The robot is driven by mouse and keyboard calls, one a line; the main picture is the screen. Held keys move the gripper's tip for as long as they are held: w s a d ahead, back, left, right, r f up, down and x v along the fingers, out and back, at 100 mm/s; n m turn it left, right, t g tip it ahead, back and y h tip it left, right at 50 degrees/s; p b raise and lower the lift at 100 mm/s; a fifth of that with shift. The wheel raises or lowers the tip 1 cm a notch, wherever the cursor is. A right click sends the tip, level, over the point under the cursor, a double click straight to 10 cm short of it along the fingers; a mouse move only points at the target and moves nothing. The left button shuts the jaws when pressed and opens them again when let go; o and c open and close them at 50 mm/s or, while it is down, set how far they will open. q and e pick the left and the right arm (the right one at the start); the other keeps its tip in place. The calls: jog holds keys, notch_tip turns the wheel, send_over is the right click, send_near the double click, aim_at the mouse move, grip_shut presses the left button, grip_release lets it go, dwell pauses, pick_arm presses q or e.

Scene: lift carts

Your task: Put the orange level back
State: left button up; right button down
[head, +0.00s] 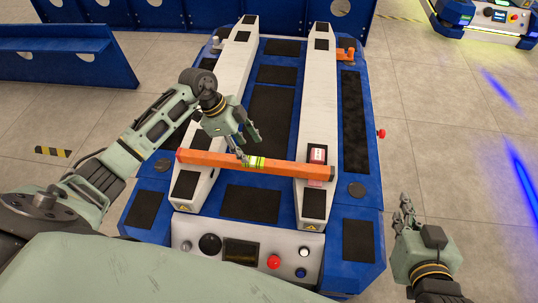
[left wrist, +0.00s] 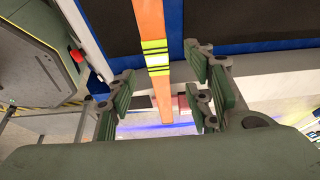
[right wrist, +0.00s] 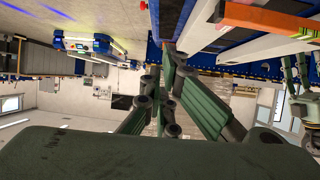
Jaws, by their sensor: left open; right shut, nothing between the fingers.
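The orange level (head: 210,160) lies crosswise over the two white lift beams of the blue cart (head: 256,205). Its yellow-green vial section (head: 255,162) is near the middle. My left gripper (head: 249,142) is open just above and behind the vial section. In the left wrist view the level (left wrist: 155,65) runs between the open fingers, with no grip on it visible. My right gripper (head: 403,212) is shut and empty, off the cart's right side. The right wrist view shows part of the level (right wrist: 270,17) at the top right.
The front panel has a red button (head: 274,262). Blue metal frames (head: 65,55) stand at the left. Another cart (head: 492,20) is at the far right. Floor to the right is clear.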

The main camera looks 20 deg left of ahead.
aim_at(252, 160)
pick_arm(q)
jog(key=shift+b+x, duration=0.4)
jog(key=shift+x, duration=0.85)
jog(key=b+x, duration=0.1)
jog(key=x, duration=0.1)
jog(key=b+x, duration=0.1)
jog(key=x, duration=0.1)
jog(key=shift+s+f, duration=0.25)
jog(key=shift+f, duration=0.3)
pick_arm(e)
notch_tip(252, 160, up, 16)
jog(key=w+a+t+y, duration=0.2)
jog(key=a+t, duration=0.1)
jog(key=t, duration=0.5)
jog(key=shift+t+y, duration=0.3)
jog(key=shift+t, duration=0.1)
pick_arm(q)
jog(key=shift+c, duration=0.5)
pick_arm(e)
jog(key=shift+f, duration=0.1)
pick_arm(q)
grip_shut()
pick_arm(e)
jog(key=shift+d, duration=0.1)
